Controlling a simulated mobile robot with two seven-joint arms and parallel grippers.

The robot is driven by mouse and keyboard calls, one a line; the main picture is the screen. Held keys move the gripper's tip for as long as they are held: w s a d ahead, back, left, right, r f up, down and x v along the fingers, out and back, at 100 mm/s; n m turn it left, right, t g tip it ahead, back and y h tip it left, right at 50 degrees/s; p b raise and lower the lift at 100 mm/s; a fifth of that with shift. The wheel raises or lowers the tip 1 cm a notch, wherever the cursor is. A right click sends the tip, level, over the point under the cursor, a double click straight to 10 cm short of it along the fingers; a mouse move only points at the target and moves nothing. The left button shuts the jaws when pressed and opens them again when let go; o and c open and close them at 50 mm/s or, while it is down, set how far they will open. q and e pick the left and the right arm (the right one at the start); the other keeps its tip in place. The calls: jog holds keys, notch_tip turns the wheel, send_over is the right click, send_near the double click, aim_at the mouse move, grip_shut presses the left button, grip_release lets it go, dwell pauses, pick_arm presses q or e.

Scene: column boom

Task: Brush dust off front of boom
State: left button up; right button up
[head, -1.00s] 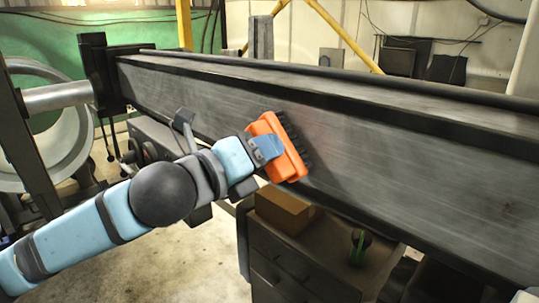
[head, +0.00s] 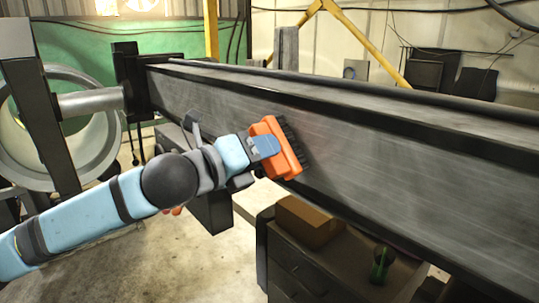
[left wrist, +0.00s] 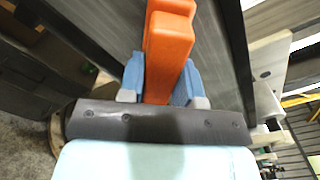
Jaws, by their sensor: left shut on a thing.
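The boom (head: 420,166) is a long dark grey beam running from the left back to the right front in the head view. Its front face shows light streaks. My left gripper (head: 265,147) is shut on an orange brush (head: 276,150) with dark bristles. My right gripper is not in view.
A dark cabinet (head: 300,272) with a cardboard box (head: 308,220) and a green item (head: 380,262) on it stands below the boom. A large grey ring (head: 95,140) is at the left. Concrete floor (head: 170,265) is clear at the lower left.

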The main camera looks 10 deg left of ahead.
pick_arm(q)
jog(key=shift+w+a+r, duration=0.3)
jog(key=shift+w+a, duration=0.35)
jog(key=shift+a, duration=0.15)
jog(key=shift+w+a+r, duration=0.3)
jog(key=shift+w+a, duration=0.3)
jog(key=shift+a, duration=0.2)
jog(key=s+d, duration=1.3)
jog(key=d, duration=0.4)
jog(key=shift+s, duration=0.15)
dwell(1.2)
